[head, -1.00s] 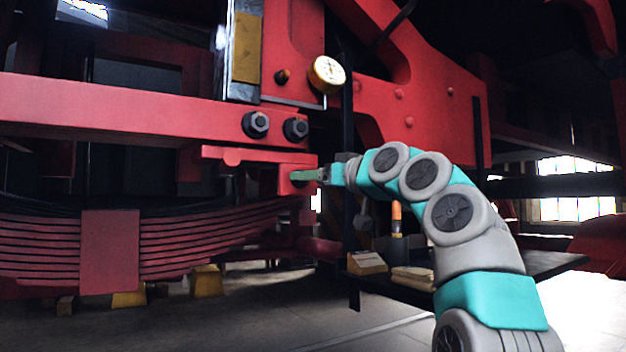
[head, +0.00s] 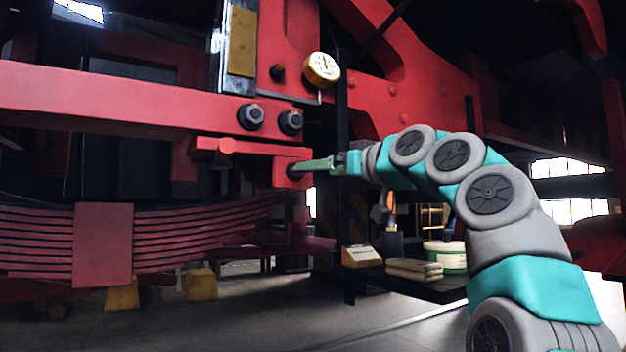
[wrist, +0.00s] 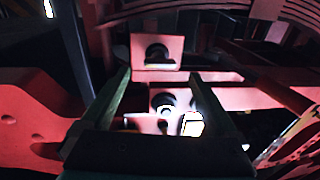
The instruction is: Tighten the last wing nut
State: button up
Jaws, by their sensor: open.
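My gripper (head: 302,167) is open at the small red block (head: 282,150) below the red beam. A dark round fastener (head: 294,171) sits on that block, right by the fingertips. In the wrist view my two fingers (wrist: 160,74) stand wide apart with nothing held. The dark fastener (wrist: 157,52) shows between and just beyond the fingertips on a red plate (wrist: 140,70). I cannot make out wings on it, and contact with the fingers cannot be told. Two dark hex nuts (head: 250,117) (head: 290,123) sit on the beam above.
A round gauge (head: 321,70) juts out above the nuts. A leaf spring (head: 190,235) lies below left. A low dark bench (head: 410,287) at the lower right holds a tin (head: 447,257), a folded cloth (head: 413,269) and a small box (head: 361,256). The floor in front is open.

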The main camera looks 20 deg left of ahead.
jog(key=v, duration=0.2)
jog(key=shift+s+d, duration=0.25)
dwell(0.4)
jog(key=s+d+f+m+g+h+p, duration=0.2)
jog(key=s+d+f+h, duration=0.15)
jog(key=f, duration=0.65)
jog(key=s+d+f+m+g+h+p, duration=0.1)
jog(key=s+d+f+m+h+p, duration=0.3)
jog(key=f, duration=0.6)
jog(key=s+d+f+g+h, duration=0.2)
jog(key=d+f, duration=0.4)
jog(key=f, duration=0.4)
jog(key=s+d+f+m+g+h+p, duration=0.1)
jog(key=s+d+f+g+h, duration=0.1)
jog(key=s+d+f, duration=0.4)
jog(key=s+d+f+m+g+h+p, duration=0.1)
jog(key=s+d+f, duration=0.5)
jog(key=s, duration=0.8)
jog(key=s+d+f+m+g+h+p, duration=0.2)
jog(key=s+d+f, duration=0.4)
jog(key=s+f, duration=0.3)
jog(key=shift+s+f+m+g+h, duration=0.45)
jog(key=shift+m+g, duration=0.15)
jog(key=shift+g, duration=0.3)
jog(key=shift+d, duration=0.1)
